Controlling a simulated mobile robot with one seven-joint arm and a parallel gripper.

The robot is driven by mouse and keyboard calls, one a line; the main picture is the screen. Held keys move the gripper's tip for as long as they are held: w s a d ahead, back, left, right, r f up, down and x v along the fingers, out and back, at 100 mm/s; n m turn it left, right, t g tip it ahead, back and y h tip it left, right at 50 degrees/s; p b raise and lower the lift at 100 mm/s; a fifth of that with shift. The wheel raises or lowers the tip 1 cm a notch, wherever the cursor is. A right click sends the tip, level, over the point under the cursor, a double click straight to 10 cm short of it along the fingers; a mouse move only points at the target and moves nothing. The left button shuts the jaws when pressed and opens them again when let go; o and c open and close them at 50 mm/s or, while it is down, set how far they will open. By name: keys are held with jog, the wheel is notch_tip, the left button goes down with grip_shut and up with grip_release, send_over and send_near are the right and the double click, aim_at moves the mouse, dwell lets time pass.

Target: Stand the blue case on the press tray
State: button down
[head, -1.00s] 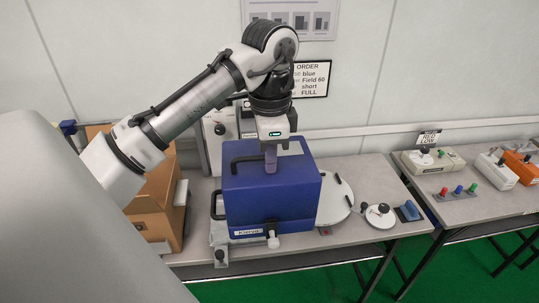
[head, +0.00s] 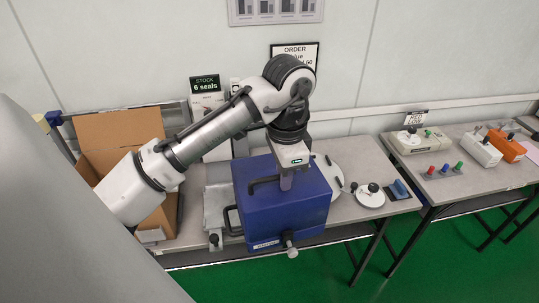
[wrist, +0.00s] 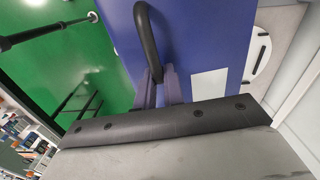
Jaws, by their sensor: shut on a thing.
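The blue case (head: 283,215) is a box with black handles, a pale label and a small fitting low on its front. My gripper (head: 287,182) points down at its top and is shut on the case, at or beside the black top handle (wrist: 147,35); the exact grip is partly hidden. The case looks upright and hangs in front of the near bench edge. A grey metal plate (head: 217,205), seemingly the press tray, shows to the left of the case. The case hides part of it, and I cannot tell the height between them.
An open cardboard carton (head: 120,135) stands at the left. A round white plate (head: 327,172), a small round dial piece (head: 369,194) and a blue block (head: 399,189) lie to the right. Another bench (head: 470,180) with testers stands further right. Green floor is clear in front.

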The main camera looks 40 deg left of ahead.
jog(key=w+d+f+n, duration=0.2)
jog(key=w+d+f, duration=0.2)
jog(key=d+f, duration=0.7)
jog(key=w+d+f+n, duration=0.2)
jog(key=w+d+f, duration=0.2)
jog(key=d+f, duration=0.7)
jog(key=w+d+f+n, duration=0.3)
jog(key=d+f, duration=0.8)
jog(key=f, duration=1.3)
jog(key=shift+w+d+f, duration=0.15)
jog(key=shift+w+d, duration=0.05)
jog(key=shift+w, duration=0.55)
